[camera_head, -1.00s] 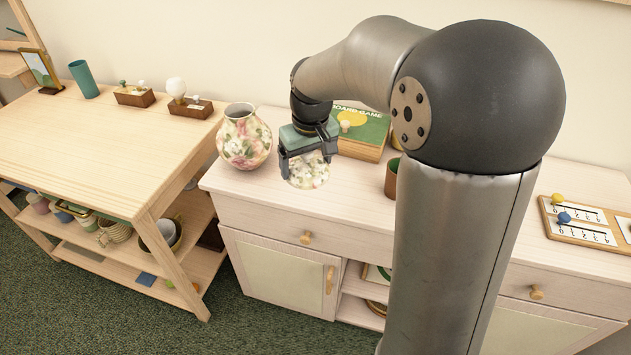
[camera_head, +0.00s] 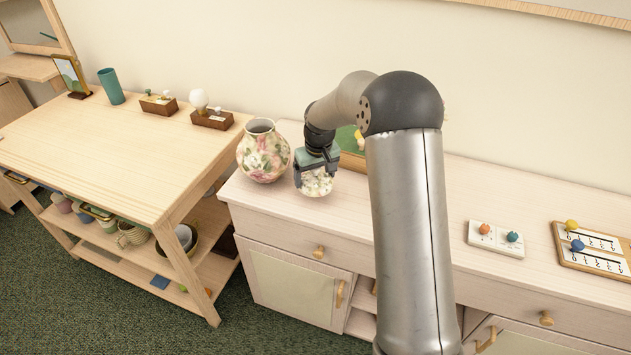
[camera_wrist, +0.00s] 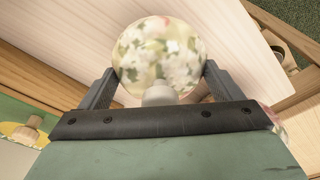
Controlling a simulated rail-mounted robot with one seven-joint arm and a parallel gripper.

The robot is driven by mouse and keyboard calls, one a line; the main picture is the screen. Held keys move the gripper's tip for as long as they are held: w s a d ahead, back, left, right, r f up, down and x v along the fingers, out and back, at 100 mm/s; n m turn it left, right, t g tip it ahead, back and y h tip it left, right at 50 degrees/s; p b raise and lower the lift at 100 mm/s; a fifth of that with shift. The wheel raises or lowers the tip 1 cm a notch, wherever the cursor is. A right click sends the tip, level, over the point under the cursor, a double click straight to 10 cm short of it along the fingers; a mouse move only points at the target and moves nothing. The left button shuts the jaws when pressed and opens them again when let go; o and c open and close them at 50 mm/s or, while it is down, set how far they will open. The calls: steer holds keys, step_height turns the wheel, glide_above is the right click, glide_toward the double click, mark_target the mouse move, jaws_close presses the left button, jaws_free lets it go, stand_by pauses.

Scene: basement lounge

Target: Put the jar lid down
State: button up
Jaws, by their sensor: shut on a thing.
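The jar lid (camera_head: 317,182) is a round piece with a pale floral pattern. My gripper (camera_head: 316,172) is shut on it, and the lid is below the fingers in the head view. In the wrist view the lid (camera_wrist: 160,52) shows its round patterned face between the two fingers (camera_wrist: 160,80), with a pale knob toward the gripper. A floral jar (camera_head: 263,153) with an open mouth stands upright on the cabinet top (camera_head: 290,222), just left of my gripper. The lid is over the cabinet top near its front; its exact height is hard to tell.
A green game box (camera_head: 349,140) is behind my gripper, partly hidden by my arm. A white board with balls (camera_head: 496,238) and a wooden number board (camera_head: 592,248) lie to the right. A wooden table (camera_head: 110,160) stands at left. The cabinet top's front strip is clear.

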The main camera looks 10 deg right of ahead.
mark_target(316, 177)
steer(key=shift+f, duration=1.5)
steer(key=shift+f, duration=0.1)
steer(key=o, duration=1)
steer(key=r, duration=0.3)
steer(key=s+r, duration=0.1)
steer(key=r, duration=0.3)
steer(key=r+b, duration=0.1)
steer(key=r, duration=0.3)
steer(key=shift+s+d+r, duration=0.2)
steer(key=shift+s, duration=0.1)
steer(key=shift+s+r, duration=0.15)
steer(key=shift+r, duration=0.15)
steer(key=s+a+m+g, duration=0.1)
steer(key=s+m, duration=0.1)
steer(key=s, duration=3.4)
steer(key=shift+s+r, duration=0.15)
steer(key=shift+r, duration=0.15)
steer(key=shift+a, duration=0.1)
